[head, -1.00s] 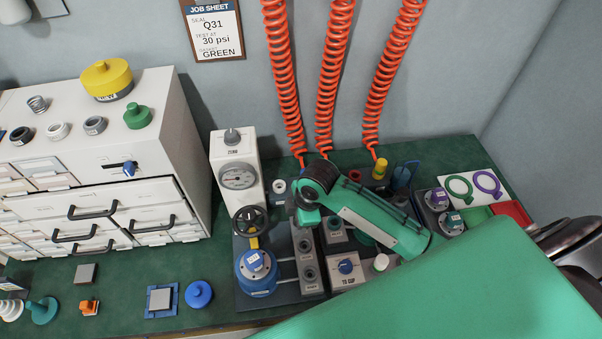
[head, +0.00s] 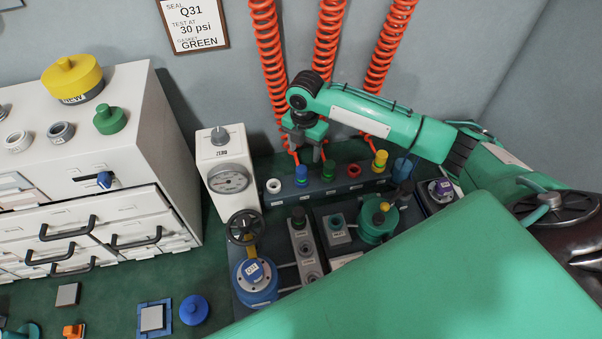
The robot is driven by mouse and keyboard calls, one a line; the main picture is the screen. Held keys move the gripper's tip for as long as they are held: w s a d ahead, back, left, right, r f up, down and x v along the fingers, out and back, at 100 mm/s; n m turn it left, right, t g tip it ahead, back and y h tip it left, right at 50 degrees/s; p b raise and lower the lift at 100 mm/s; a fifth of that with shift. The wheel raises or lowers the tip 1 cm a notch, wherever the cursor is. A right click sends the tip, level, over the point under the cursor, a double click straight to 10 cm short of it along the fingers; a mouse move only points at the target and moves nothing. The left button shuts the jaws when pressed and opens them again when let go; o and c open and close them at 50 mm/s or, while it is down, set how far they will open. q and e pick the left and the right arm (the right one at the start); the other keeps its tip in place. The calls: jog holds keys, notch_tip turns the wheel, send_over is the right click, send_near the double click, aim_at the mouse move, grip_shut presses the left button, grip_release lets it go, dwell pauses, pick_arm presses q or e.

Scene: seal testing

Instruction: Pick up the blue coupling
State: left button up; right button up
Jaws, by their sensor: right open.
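The blue coupling (head: 301,176) stands upright in a dark rail (head: 310,199) at the back of the bench, between a white ring (head: 274,186) and a green coupling (head: 328,172). My right gripper (head: 305,152) is open and points down just above and behind the blue coupling in the picture. Its fingers appear apart from the coupling, though depth is hard to judge. Nothing shows between the fingers. My left gripper is not in view.
A red fitting (head: 353,170) and yellow coupling (head: 380,160) stand further right on the rail. Orange coiled hoses (head: 327,45) hang close behind the gripper. A white gauge box (head: 228,175) and handwheel (head: 245,227) stand left. My green arm hides the bench's front right.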

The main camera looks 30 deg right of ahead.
aim_at(302, 168)
notch_tip(302, 168, down, 4)
jog(key=shift+r, duration=0.1)
jog(key=shift+a+f+p, duration=0.15)
jog(key=shift+a+f, duration=0.05)
jog(key=shift+f, duration=1.2)
jog(key=shift+a+f+p, duration=0.15)
jog(key=shift+f, duration=1.25)
jog(key=c, duration=1.1)
